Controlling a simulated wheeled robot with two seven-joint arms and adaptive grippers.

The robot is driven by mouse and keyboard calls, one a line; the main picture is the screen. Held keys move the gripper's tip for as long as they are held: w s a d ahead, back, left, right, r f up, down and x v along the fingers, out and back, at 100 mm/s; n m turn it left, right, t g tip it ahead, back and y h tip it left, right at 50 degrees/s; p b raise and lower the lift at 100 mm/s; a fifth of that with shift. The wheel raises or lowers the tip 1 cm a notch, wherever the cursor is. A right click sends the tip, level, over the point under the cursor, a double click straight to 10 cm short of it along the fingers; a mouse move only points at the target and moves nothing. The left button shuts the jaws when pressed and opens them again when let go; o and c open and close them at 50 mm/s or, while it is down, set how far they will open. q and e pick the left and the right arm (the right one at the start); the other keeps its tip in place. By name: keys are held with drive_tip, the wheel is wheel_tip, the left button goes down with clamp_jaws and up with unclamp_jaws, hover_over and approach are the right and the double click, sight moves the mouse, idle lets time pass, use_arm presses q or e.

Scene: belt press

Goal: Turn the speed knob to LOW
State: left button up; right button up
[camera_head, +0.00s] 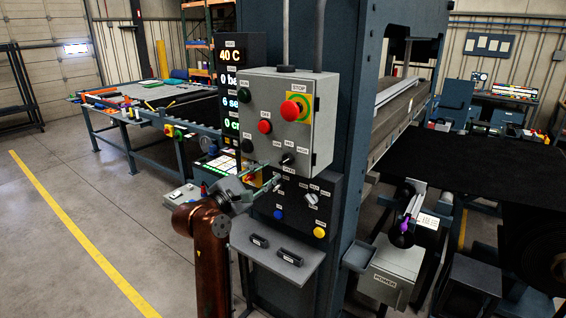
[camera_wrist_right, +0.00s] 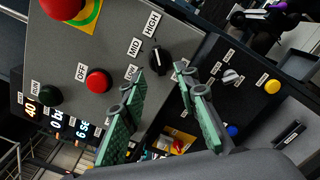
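The speed knob (camera_head: 288,159) is a black rotary knob low on the grey control box (camera_head: 262,105), with LOW, MID and HIGH labels around it. In the right wrist view the knob (camera_wrist_right: 160,60) sits just beyond and between my fingertips, seemingly apart from them. Its pointer setting is hard to read. My right gripper (camera_head: 262,176) is in front of the panel, left of and below the knob in the head view. Its green-padded fingers (camera_wrist_right: 160,85) are spread apart with nothing between them. My left gripper is out of view.
A red OFF button (camera_head: 264,127) and a red STOP button (camera_head: 290,110) are on the same box. A black lower panel (camera_head: 320,187) carries a silver knob (camera_head: 311,198), a blue button (camera_head: 278,215) and a yellow button (camera_head: 319,232). A grey shelf (camera_head: 280,262) juts out below.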

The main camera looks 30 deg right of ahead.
sight(285, 162)
drive_tip(key=p+x, duration=0.1)
drive_tip(key=x, duration=0.6)
drive_tip(key=shift+w+d, duration=0.1)
drive_tip(key=shift+d, duration=0.15)
drive_tip(key=shift+r, duration=0.1)
drive_tip(key=shift+c, duration=0.5)
clamp_jaws()
